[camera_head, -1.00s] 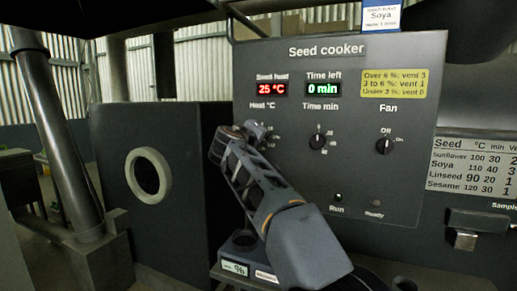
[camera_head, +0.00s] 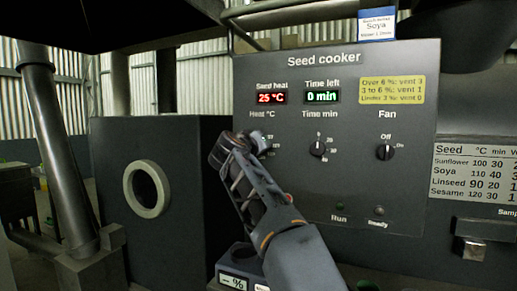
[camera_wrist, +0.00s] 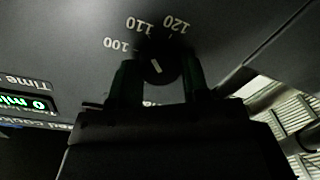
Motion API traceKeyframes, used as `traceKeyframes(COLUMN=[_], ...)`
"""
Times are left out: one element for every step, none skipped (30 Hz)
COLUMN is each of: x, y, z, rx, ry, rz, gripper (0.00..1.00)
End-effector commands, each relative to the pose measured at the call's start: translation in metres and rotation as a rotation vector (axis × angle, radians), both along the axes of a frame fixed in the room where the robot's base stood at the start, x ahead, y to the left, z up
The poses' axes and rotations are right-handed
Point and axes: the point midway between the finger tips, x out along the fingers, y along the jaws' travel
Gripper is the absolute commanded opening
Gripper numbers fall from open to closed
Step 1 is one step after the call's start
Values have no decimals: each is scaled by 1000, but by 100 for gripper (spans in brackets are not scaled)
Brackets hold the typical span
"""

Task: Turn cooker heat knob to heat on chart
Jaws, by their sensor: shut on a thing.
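The seed cooker panel (camera_head: 360,180) faces me. Its heat knob (camera_wrist: 157,68) is dark and round with a white pointer line; 100, 110 and 120 show around it in the wrist view. The line tilts roughly along the direction of the 110 mark. My gripper (camera_wrist: 158,76) has one finger on each side of the knob and is shut on it. The seed heat display (camera_head: 271,98) reads 25 °C. The chart (camera_head: 476,178) lists Soya at 110 °C. The batch label (camera_head: 376,23) says Soya.
The time knob (camera_head: 318,148) and fan knob (camera_head: 384,152) sit to the right of my gripper. The time display (camera_head: 322,96) reads 0 min. A dark housing with a pale ring (camera_head: 147,189) stands left.

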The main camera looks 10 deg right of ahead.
Motion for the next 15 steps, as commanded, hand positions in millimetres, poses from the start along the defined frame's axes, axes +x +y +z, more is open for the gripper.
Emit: traceKeyframes(x=[0,0,0,0,0,0,0,0,0,0,0,0,0,0,0], y=[0,-1,-1,-1,-1,-1,-1,-1,-1,-1,0,0,0,0,0], z=[-1,-1,-1,-1,-1,-1,-1,-1,-1,-1,-1,-1,-1,-1,-1], rx=[1,1,1,1,1,1,1,1,0,0,0,0,0,0,0], ry=[2,2,2,2,2,2,2,2,2,2,2,2,2,2,2], rz=[-2,-2,-2,-2,-2,-2,-2,-2,-2,-2,-2,-2,-2,-1,-1], gripper=[19,19,19,19,19,19,19,19,44,46,49,53,56,59,63])
